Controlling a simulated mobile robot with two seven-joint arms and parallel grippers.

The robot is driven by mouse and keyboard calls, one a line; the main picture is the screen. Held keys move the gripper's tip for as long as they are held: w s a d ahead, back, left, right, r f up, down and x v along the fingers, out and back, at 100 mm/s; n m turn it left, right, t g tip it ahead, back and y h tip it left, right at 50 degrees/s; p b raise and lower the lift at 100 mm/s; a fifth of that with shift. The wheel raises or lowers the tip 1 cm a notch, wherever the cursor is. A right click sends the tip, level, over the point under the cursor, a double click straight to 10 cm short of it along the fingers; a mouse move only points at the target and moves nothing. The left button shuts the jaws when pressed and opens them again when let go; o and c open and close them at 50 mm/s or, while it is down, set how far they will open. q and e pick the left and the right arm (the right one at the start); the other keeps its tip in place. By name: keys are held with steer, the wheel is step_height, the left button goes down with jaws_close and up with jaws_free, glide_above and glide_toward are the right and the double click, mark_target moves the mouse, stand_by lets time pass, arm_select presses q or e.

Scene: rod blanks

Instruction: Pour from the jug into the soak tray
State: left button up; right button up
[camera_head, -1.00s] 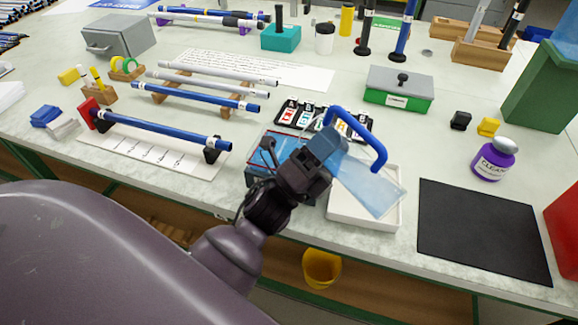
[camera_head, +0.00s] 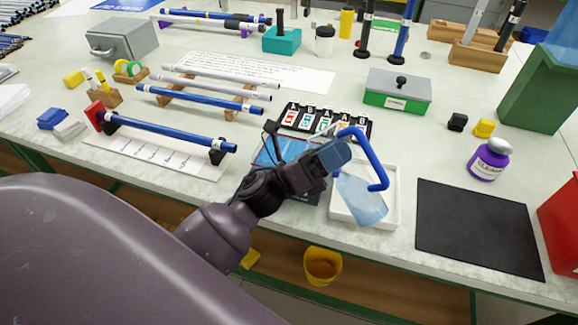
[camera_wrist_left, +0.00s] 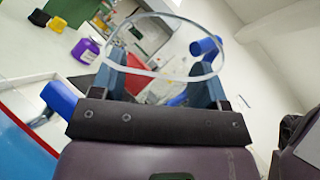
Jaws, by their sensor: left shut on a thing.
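The jug (camera_head: 362,203) is clear pale blue with a thick blue handle (camera_head: 380,168). My left gripper (camera_head: 336,157) is shut on it, and the jug is tilted over the white soak tray (camera_head: 392,210). The tray is shallow, near the front edge of the bench, and partly hidden behind the jug. In the left wrist view, my left gripper's fingers (camera_wrist_left: 163,80) stand either side of a clear round rim of the jug (camera_wrist_left: 150,74). I cannot tell how much liquid is in the jug or tray. My right gripper is not in view.
A black mat (camera_head: 480,230) lies right of the tray, with a purple bottle (camera_head: 488,162) behind it. A black holder of labelled cards (camera_head: 290,117) stands behind my gripper. A blue rod on a stand (camera_head: 170,134) is to the left. A yellow bucket (camera_head: 322,266) is below the bench edge.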

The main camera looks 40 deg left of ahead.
arm_select(q)
steer(key=shift+d+r+m, duration=0.1)
steer(key=shift+r+m, duration=0.1)
steer(key=shift+m, duration=0.2)
steer(key=shift+f, duration=0.1)
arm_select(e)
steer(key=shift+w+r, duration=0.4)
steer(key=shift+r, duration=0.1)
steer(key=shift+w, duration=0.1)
arm_select(q)
steer(key=shift+g, duration=0.3)
steer(key=r+m+g+p, duration=0.1)
steer(key=m, duration=0.1)
steer(key=shift+r+m+g+h+p, duration=0.1)
steer(key=shift+m+g+h+p, duration=0.2)
steer(key=shift+g+p, duration=0.1)
steer(key=shift+r+m, duration=0.1)
steer(key=shift+m, duration=0.2)
steer(key=shift+m+g+p, duration=0.3)
steer(key=shift+g+p, duration=0.05)
steer(key=shift+g, duration=0.05)
steer(key=shift+f, duration=0.2)
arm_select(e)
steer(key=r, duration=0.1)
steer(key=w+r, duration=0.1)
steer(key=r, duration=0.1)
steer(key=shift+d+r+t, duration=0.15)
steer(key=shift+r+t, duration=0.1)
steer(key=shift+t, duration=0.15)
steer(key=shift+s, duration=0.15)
